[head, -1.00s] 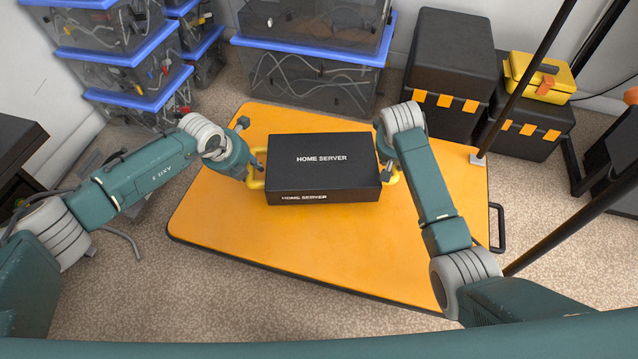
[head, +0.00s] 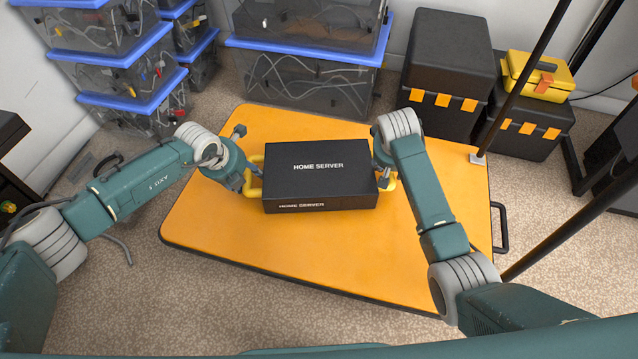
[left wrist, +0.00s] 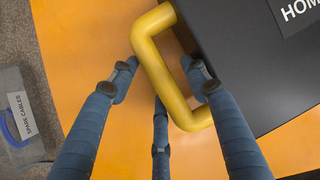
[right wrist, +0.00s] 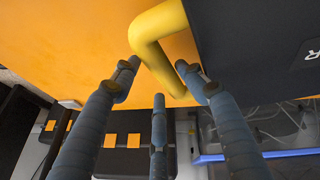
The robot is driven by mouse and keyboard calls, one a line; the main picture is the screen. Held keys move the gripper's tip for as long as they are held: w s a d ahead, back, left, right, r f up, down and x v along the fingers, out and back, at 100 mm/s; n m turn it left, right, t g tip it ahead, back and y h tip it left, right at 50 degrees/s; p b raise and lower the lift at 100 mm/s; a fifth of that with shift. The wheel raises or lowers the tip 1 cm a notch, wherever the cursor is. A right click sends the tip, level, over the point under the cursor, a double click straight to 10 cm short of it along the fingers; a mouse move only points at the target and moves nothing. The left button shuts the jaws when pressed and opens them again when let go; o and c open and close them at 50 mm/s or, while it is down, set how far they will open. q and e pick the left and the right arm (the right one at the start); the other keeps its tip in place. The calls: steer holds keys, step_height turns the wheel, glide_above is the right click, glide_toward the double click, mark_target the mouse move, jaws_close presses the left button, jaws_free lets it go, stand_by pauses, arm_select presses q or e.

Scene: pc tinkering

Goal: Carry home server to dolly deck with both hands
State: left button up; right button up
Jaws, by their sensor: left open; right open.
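The black box labelled HOME SERVER (head: 318,172) lies flat on the orange dolly deck (head: 230,235), toward its back middle. It has a yellow handle on each side. My left gripper (head: 247,177) is open at the left handle (left wrist: 160,75); in the left wrist view (left wrist: 160,83) its fingers stand apart on either side of the handle bar. My right gripper (head: 388,178) is open at the right handle (right wrist: 158,50); in the right wrist view (right wrist: 162,80) its fingers also straddle the bar. My right arm partly hides the right handle in the head view.
Clear bins with blue lids (head: 300,85) stand behind and left of the deck. Black cases (head: 445,75) and a yellow toolbox (head: 538,75) stand back right. A black pole (head: 515,85) rises at the deck's right. The deck's front is clear.

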steer(key=shift+a, duration=0.25)
arm_select(q)
steer(key=v, duration=0.8)
arm_select(e)
steer(key=v, duration=1.2)
steer(key=shift+d, duration=0.15)
steer(key=shift+s, duration=0.1)
